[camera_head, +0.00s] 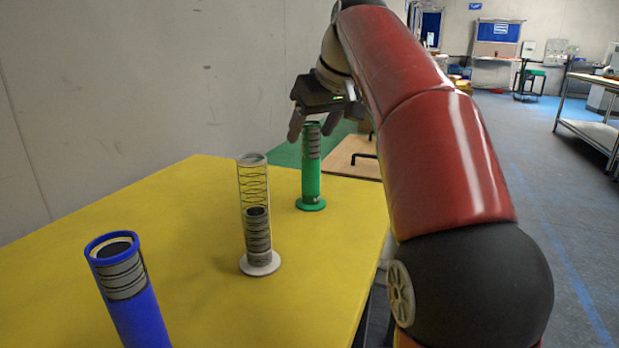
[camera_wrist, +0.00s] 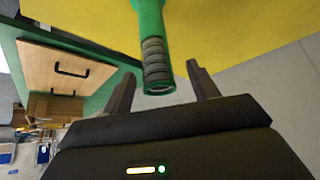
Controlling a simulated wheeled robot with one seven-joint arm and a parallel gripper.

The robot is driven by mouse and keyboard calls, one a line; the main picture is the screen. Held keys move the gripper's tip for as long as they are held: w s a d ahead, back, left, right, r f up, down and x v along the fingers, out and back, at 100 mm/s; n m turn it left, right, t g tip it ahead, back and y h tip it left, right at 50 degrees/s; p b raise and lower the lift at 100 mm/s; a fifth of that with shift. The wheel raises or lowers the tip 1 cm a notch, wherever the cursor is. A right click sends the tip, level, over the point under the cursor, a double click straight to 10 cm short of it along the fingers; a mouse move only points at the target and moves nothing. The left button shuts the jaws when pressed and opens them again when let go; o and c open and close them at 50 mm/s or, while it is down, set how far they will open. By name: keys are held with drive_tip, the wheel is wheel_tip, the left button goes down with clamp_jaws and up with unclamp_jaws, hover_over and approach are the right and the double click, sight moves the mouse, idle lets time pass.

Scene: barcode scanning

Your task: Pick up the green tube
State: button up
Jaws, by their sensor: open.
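The green tube (camera_head: 311,175) stands upright on the yellow table near its far right corner, with a round green base and dark bands near its top. My gripper (camera_head: 310,128) is at the top of the tube, pointing down, with its fingers apart. In the wrist view the green tube (camera_wrist: 153,40) shows with its banded top end between the two open fingers (camera_wrist: 163,92). The fingers look apart from the tube's sides in that view. My gripper holds nothing.
The yellow table (camera_head: 190,200) also bears a clear tube (camera_head: 252,185) with a white base and a blue tube (camera_head: 135,310) at the near left. A wooden board with a dark handle (camera_head: 350,160) lies beyond the table. A grey wall stands behind.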

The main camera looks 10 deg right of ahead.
sight(308, 140)
drive_tip(key=x, duration=0.4)
drive_tip(key=shift+d+b, duration=0.1)
drive_tip(key=shift+b, duration=0.2)
drive_tip(key=shift+r, duration=0.15)
clamp_jaws()
